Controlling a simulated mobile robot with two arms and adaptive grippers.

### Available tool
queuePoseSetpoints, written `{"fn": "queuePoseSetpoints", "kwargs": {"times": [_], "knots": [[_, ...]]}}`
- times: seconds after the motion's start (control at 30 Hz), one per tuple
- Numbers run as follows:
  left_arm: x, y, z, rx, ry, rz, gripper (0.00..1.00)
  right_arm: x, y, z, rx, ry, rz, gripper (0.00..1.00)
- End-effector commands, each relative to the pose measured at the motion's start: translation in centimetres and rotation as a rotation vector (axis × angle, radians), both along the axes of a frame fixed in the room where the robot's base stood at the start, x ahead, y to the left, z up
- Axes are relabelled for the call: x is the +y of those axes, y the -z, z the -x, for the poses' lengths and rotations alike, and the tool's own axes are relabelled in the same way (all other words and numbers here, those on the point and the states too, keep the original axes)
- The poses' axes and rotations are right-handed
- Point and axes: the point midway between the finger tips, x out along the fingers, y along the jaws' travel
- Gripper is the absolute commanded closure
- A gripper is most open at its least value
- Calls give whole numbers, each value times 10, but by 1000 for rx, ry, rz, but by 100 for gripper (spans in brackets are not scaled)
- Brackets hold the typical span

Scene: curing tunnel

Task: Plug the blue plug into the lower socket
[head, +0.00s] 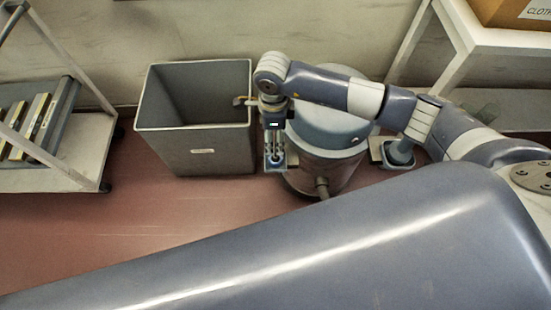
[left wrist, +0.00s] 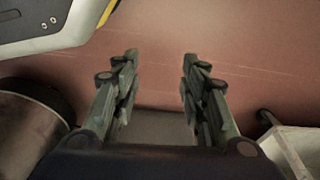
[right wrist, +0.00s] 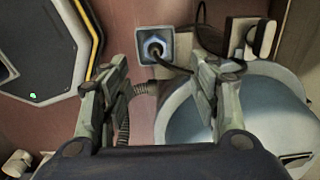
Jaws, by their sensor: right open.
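My right gripper (head: 274,158) points down beside the steel drum in the head view. In the right wrist view its two fingers (right wrist: 160,66) stand apart with nothing held between them. I cannot tell whether this is the blue plug, a socket, or both together. My left gripper (left wrist: 160,58) is open and empty above the floor; it does not show in the head view. I cannot make out the lower socket.
A grey bin (head: 205,160) stands left of the steel drum (head: 338,165) by the wall. A wheeled rack (head: 60,178) is at the left and a white table (head: 500,38) at the upper right. Red floor lies open in front.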

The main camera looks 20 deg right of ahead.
Motion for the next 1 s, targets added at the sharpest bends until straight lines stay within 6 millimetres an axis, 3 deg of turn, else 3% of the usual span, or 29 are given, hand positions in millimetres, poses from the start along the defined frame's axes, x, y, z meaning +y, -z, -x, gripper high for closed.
{"fn": "queuePoseSetpoints", "kwargs": {"times": [0.13, 0.4, 0.83, 1.0], "knots": [[0, -2, -2, -2, 0, 0, 60, 1, 9, 1, 4, 1, -2, 44], [-1, -20, -11, -13, -3, 1, 60, 1, 49, 2, 3, 2, -3, 44], [-1, -25, -13, -15, -3, 1, 60, 1, 58, 2, 1, 0, -4, 44], [-2, -29, -15, -16, -3, 1, 60, 0, 79, 8, 5, 1, -4, 44]]}}
